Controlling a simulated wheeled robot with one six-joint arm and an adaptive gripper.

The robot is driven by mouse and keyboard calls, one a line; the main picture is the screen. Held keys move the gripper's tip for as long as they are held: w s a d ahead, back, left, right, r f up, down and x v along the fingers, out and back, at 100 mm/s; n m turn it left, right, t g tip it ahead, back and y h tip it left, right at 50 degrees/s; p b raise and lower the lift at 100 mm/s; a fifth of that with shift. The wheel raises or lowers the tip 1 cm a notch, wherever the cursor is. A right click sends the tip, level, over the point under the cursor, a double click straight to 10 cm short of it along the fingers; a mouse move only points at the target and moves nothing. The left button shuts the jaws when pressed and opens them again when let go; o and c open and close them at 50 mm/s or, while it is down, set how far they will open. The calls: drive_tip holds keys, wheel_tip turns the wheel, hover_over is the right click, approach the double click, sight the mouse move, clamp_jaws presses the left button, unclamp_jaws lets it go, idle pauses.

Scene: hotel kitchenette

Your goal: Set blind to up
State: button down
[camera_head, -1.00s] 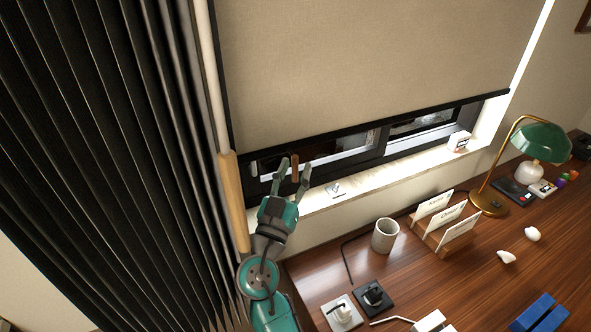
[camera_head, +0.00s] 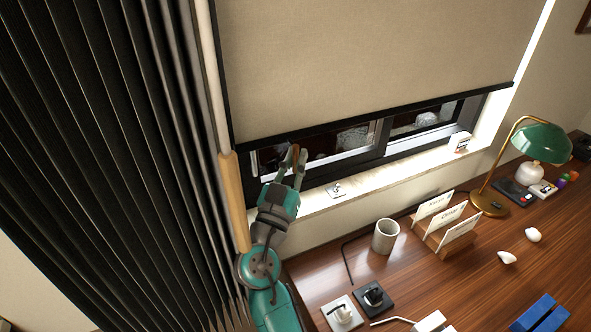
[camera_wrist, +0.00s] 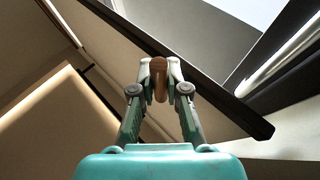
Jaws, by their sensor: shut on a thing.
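The blind (camera_head: 365,60) is a beige roller shade with a dark bottom bar (camera_head: 400,109). It covers most of the window and leaves a strip of glass bare below. A brown wooden pull (camera_head: 295,157) is in front of the window's lower left part. My gripper (camera_head: 294,151) is shut on this pull, just below the bottom bar. In the wrist view the pull (camera_wrist: 160,78) sits upright between the two fingertips (camera_wrist: 160,72), which touch its sides. The fingers hide part of the pull.
A dark pleated curtain (camera_head: 100,150) and a wooden rod handle (camera_head: 234,200) are close on the left. The sill holds a small white box (camera_head: 459,142). The desk below carries a cup (camera_head: 385,236), card holder (camera_head: 441,233) and green lamp (camera_head: 541,143).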

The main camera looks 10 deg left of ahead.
sight(295, 146)
wheel_tip(295, 146, up, 7)
drive_tip(key=shift+f, duration=0.1)
drive_tip(key=c, duration=1.2)
unclamp_jaws()
drive_tip(key=shift+o, duration=0.2)
drive_tip(key=v, duration=0.7)
drive_tip(key=shift+s, duration=0.2)
drive_tip(key=shift+f, duration=0.15)
